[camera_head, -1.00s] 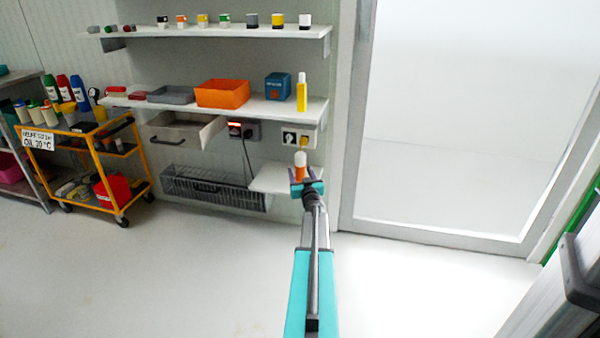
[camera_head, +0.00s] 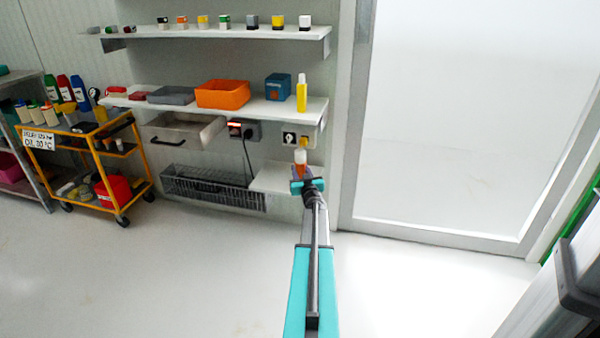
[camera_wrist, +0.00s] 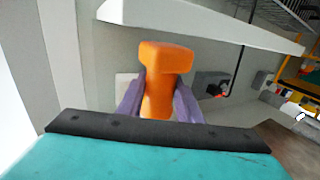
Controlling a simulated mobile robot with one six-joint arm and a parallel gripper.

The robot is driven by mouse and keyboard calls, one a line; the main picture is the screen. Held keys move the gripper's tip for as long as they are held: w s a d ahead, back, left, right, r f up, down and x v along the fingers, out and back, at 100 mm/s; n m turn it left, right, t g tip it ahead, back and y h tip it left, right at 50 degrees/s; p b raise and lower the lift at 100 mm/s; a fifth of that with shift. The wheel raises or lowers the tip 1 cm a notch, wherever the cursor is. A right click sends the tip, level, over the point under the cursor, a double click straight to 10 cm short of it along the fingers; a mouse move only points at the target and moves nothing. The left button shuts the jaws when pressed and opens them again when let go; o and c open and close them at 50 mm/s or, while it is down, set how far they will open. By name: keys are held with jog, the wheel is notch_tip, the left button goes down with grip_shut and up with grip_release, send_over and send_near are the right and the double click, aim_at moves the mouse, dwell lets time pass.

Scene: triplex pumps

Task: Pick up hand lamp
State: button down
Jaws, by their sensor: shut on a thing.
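The hand lamp (camera_head: 300,167) is orange with a white top in the head view. It is above or at the small white low shelf; I cannot tell whether it touches it. In the wrist view the orange lamp (camera_wrist: 165,62) stands between the two purple fingers, its wider end beyond the fingertips. My gripper (camera_wrist: 160,90) is shut on its narrower part. In the head view my gripper (camera_head: 301,179) hides the lamp's lower part.
The small white shelf (camera_head: 270,178) is beside the lamp. Above are a wall socket (camera_head: 290,139) and a shelf (camera_head: 311,108) with a yellow bottle (camera_head: 302,93). A wire basket (camera_head: 212,190) hangs left; a door frame (camera_head: 345,200) stands right. The floor in front is clear.

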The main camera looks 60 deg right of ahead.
jog(key=shift+r, duration=0.75)
jog(key=s+a+r+p, duration=0.2)
jog(key=s+a+p, duration=0.3)
jog(key=s, duration=0.9)
jog(key=shift+a, duration=1.45)
jog(key=shift+w, duration=0.1)
